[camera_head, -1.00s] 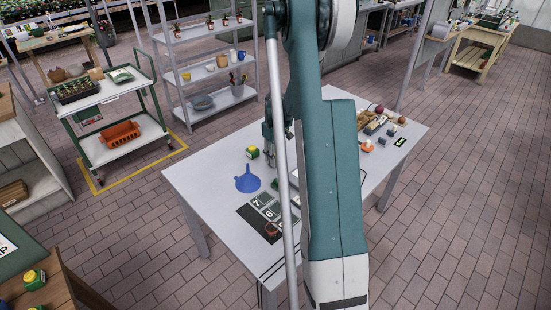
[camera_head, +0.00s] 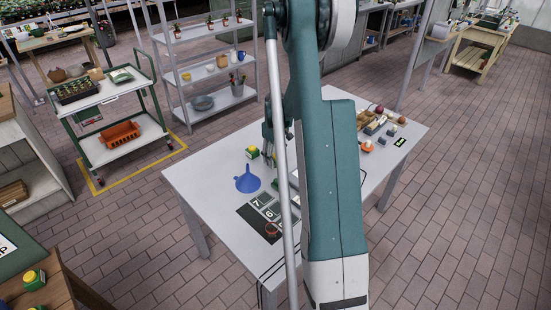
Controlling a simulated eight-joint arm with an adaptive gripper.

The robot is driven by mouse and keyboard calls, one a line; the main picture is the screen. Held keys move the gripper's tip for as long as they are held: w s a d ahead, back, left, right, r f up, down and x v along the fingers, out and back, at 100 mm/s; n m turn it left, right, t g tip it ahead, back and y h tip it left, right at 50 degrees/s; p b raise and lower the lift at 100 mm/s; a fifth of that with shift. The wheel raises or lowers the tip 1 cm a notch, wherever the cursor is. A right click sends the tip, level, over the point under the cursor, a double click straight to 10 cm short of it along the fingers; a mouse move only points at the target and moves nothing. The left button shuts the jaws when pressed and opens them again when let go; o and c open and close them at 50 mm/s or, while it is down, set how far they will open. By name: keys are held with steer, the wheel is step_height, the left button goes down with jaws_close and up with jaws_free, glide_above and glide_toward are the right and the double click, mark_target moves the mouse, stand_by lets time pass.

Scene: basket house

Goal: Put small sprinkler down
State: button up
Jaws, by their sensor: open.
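A small green and yellow object (camera_head: 252,153), which looks like the small sprinkler, sits on the grey table (camera_head: 195,180) near its far left edge. My gripper (camera_head: 269,159) is just to the right of it, low over the table, with its fingers pointing down. It is open, and I see nothing held between its fingers. My arm hides part of the gripper and the middle of the table. A similar green and yellow object (camera_head: 34,280) stands on a wooden surface at the lower left.
A dark numbered board (camera_head: 258,222) with a small brown pot (camera_head: 272,230) is nearer. Several small items, including an orange one (camera_head: 366,147), crowd the table's right end. The table's left front area is clear.

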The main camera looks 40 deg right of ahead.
mark_target(275, 155)
step_height(275, 155, up, 12)
steer(key=p, duration=0.1)
stand_by(0.6)
steer(key=shift+r, duration=0.1)
stand_by(0.4)
steer(key=s+a+r+t, duration=0.1)
steer(key=s+a+r, duration=0.1)
steer(key=a+r, duration=0.55)
steer(key=s+a+r+t+h, duration=0.15)
steer(key=a+r, duration=0.35)
steer(key=a, duration=0.6)
steer(key=s+a+r+t, duration=0.1)
steer(key=s+a+r, duration=0.2)
steer(key=a+r, duration=0.45)
steer(key=s+a+t+y, duration=0.1)
steer(key=s+a+t, duration=0.2)
steer(key=s+a, duration=1.5)
steer(key=a, duration=0.4)
steer(key=shift+s+f+t, duration=0.35)
